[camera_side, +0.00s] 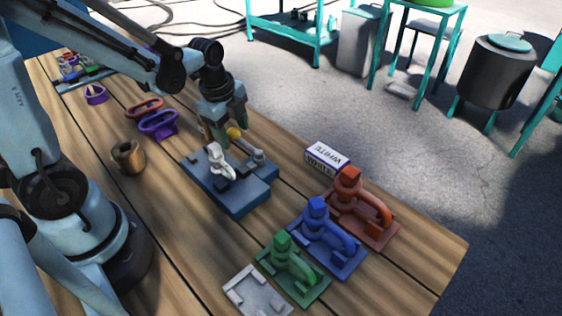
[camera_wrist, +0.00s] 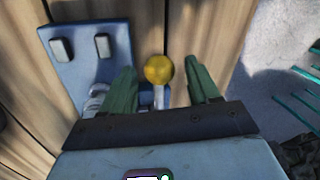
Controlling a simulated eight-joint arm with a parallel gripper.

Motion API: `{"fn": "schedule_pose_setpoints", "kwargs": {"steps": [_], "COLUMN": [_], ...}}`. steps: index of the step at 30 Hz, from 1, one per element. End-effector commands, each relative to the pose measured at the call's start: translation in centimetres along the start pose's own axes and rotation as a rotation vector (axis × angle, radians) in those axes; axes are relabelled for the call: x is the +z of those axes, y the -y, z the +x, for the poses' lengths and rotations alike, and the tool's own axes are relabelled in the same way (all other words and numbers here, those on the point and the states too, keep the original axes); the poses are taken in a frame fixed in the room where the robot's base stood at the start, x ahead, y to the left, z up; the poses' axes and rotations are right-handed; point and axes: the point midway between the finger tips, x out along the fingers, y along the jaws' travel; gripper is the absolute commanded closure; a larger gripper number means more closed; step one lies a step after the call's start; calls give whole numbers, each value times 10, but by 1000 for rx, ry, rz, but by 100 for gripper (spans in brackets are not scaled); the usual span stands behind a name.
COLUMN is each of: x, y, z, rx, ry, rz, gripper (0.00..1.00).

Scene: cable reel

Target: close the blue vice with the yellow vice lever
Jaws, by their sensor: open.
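The blue vice (camera_side: 236,201) lies on the wooden bench as a grey-blue block with pale metal parts on top. It also shows in the wrist view (camera_wrist: 81,70), at the upper left, with two pale blocks on its plate. The yellow vice lever (camera_side: 234,133) shows as a yellow ball at the vice's far side. In the wrist view the ball (camera_wrist: 158,69) sits between my two green fingers. My gripper (camera_side: 223,126) is open around the ball, with a gap visible on both sides. Part of the vice is hidden behind my left finger in the wrist view.
A white box (camera_side: 327,158) stands right of the vice. Red (camera_side: 362,208), blue (camera_side: 326,238) and green (camera_side: 292,269) clamp-like fixtures stand toward the bench's near right. A brown cup (camera_side: 128,157) and a purple ring-shaped piece (camera_side: 158,125) are to the left. The bench edge runs close behind the vice.

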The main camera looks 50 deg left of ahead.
Motion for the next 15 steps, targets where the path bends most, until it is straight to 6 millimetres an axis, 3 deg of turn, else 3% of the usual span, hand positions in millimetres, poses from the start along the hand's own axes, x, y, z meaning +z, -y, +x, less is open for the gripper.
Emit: {"fn": "schedule_pose_setpoints", "kwargs": {"steps": [9, 15], "x": [0, 0], "y": [0, 0], "z": [2, 2], "rx": [0, 0], "ry": [0, 0], "rz": [0, 0], "gripper": [40, 70]}}
